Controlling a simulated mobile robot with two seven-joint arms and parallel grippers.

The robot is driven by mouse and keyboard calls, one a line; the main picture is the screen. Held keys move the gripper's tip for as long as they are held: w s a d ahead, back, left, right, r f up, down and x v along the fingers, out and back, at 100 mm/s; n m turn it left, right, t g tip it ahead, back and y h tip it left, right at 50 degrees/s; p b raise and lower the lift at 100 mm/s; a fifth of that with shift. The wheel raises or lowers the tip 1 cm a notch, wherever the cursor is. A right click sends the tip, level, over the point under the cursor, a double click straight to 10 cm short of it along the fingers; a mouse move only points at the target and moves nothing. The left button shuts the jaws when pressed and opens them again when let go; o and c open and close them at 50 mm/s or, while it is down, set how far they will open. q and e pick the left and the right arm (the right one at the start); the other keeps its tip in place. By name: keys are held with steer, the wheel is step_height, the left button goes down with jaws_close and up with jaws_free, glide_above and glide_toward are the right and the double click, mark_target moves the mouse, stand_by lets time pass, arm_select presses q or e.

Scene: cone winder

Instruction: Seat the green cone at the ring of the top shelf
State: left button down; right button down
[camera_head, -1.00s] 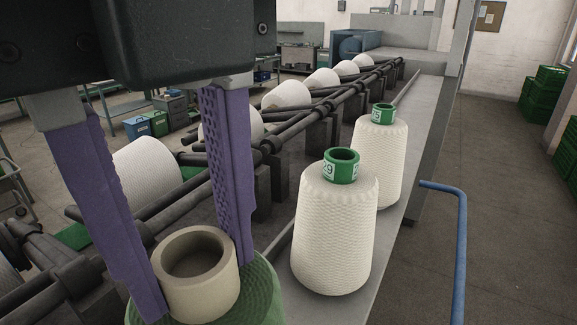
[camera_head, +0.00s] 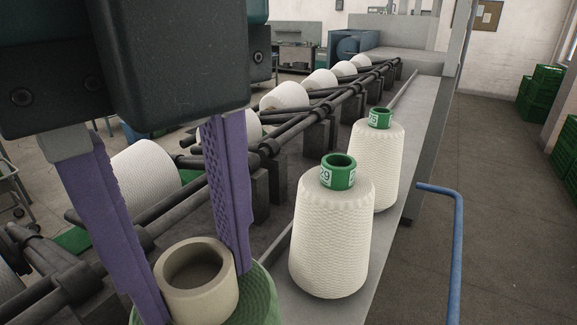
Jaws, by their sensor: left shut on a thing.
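The green cone (camera_head: 262,302) is at the bottom of the view, its lower part cut off by the frame edge. Its beige tube (camera_head: 207,301) sticks up from its top. My left gripper (camera_head: 200,288) comes down from the upper left, its two purple fingers on either side of the tube and shut on it. The ring of the top shelf cannot be made out. My right gripper is not in view.
Two white cones with green tube tops, a nearer one (camera_head: 331,240) and a farther one (camera_head: 376,165), stand on a grey ledge (camera_head: 411,150). White packages (camera_head: 145,172) lie along dark bars at left. A blue rail (camera_head: 457,250) stands at right.

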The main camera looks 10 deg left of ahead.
arm_select(q)
steer(key=shift+r, duration=0.1)
steer(key=shift+f+b, duration=0.85)
steer(key=shift+f, duration=1.25)
steer(key=shift+c, duration=1.4)
jaws_free()
step_height(320, 180, up, 8)
steer(key=p, duration=0.8)
steer(key=shift+f+p, duration=0.1)
steer(key=shift+p, duration=0.25)
steer(key=shift+r+p, duration=0.3)
steer(key=shift+r, duration=0.75)
